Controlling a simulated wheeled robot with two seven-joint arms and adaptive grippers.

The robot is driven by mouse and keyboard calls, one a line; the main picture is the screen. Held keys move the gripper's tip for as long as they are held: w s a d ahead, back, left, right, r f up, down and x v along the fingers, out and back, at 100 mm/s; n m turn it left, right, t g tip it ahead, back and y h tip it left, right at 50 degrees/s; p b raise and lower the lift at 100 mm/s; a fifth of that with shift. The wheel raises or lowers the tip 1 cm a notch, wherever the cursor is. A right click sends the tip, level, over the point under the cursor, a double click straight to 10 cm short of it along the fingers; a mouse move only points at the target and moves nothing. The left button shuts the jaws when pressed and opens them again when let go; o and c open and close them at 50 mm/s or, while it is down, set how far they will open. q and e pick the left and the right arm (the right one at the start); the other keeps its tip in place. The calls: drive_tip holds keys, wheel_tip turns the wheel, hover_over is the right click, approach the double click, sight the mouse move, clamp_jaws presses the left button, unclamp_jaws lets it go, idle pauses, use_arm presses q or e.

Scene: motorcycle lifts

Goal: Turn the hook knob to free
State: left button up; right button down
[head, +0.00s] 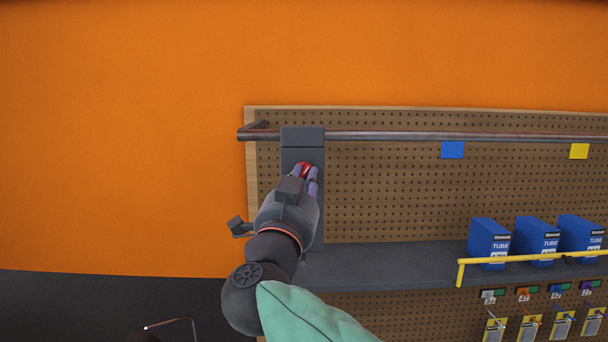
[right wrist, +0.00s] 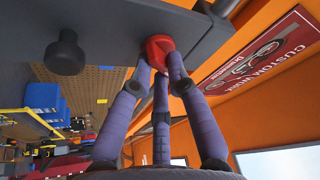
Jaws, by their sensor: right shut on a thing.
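The hook knob is red (head: 303,167) and sits on the front of a dark grey hook body (head: 302,137) that hangs over a metal rail. In the right wrist view the red knob (right wrist: 158,47) is faceted and lies between the purple fingertips. My right gripper (head: 306,176) is shut on the knob, with its fingers around it. The fingers partly cover the knob, and my arm covers the lower part of the hook body in the head view. A round black knob (right wrist: 65,54) stands apart on the grey body in the right wrist view. My left gripper is not in view.
The metal rail (head: 400,136) runs along the top of a brown pegboard (head: 385,195). A blue tag (head: 452,150) and a yellow tag (head: 579,151) are at the right. Blue tube boxes (head: 489,243) stand on a dark shelf (head: 400,266) behind a yellow bar (head: 461,272).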

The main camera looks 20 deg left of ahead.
drive_tip(key=m+h+p, duration=0.1)
drive_tip(key=m, duration=0.2)
drive_tip(key=m+g+h+p, duration=0.1)
drive_tip(key=m, duration=0.2)
drive_tip(key=shift+a+r+m+g, duration=0.1)
drive_tip(key=shift+r+m+g, duration=0.1)
drive_tip(key=shift+m+g, duration=0.15)
drive_tip(key=m+g+p, duration=0.1)
drive_tip(key=m, duration=0.1)
drive_tip(key=m+g+h+p, duration=0.1)
drive_tip(key=m, duration=0.2)
drive_tip(key=shift+a, duration=0.1)
drive_tip(key=shift+m, duration=0.25)
drive_tip(key=shift+f, duration=0.1)
drive_tip(key=c, duration=1.2)
unclamp_jaws()
drive_tip(key=shift+s, duration=0.1)
drive_tip(key=s+a, duration=0.1)
drive_tip(key=s, duration=1)
drive_tip(key=shift+s+a, duration=0.2)
drive_tip(key=shift+s, duration=0.2)
